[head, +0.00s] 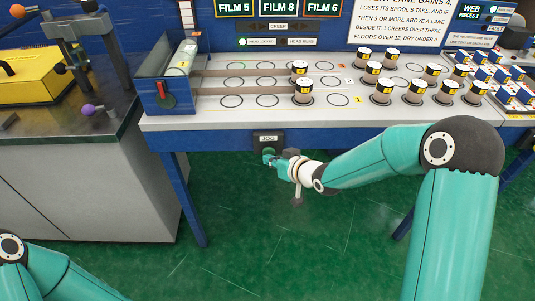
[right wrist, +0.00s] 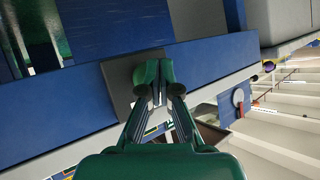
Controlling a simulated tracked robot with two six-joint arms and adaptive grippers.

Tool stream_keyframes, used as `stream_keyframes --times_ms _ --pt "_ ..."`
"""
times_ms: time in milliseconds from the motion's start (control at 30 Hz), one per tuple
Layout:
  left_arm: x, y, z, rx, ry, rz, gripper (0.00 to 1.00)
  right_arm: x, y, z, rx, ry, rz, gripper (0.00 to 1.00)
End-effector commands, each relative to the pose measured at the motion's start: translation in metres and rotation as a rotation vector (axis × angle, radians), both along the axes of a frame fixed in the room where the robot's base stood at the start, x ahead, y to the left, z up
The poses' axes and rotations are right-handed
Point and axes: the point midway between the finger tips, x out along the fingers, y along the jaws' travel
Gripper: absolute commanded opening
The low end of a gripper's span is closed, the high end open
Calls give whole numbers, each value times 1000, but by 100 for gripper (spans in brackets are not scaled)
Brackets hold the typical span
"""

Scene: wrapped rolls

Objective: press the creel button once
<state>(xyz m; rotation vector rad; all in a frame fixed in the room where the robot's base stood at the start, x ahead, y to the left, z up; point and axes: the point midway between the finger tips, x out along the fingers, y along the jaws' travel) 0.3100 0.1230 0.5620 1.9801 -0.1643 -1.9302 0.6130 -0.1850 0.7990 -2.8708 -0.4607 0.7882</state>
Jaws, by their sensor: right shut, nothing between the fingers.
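A dark button box (head: 268,138) with a small label that seems to read "JOG" hangs on the blue front rail of the white table. My right gripper (head: 270,158) is shut and empty, its fingertips at the lower part of this box. In the right wrist view the shut fingers (right wrist: 155,85) lie over the dark plate of the box (right wrist: 120,88). The button face is hidden behind the fingers, so I cannot tell whether they touch it or whether it is pressed in. My left gripper is out of view; only part of my left arm shows.
The white table (head: 225,117) above carries several dark rolls with yellow labels on marked circles. A blue holder with a red lever (head: 166,95) stands at its left end. A grey cabinet (head: 90,190) is at left. Green floor (head: 260,245) below is clear.

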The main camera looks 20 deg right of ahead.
Motion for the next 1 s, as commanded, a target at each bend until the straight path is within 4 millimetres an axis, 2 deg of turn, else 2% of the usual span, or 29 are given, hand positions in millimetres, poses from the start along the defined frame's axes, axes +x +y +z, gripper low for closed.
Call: stream_keyframes --times_ms 1000 --pt "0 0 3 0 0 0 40 13 -4 1 0 -3 -1 0"
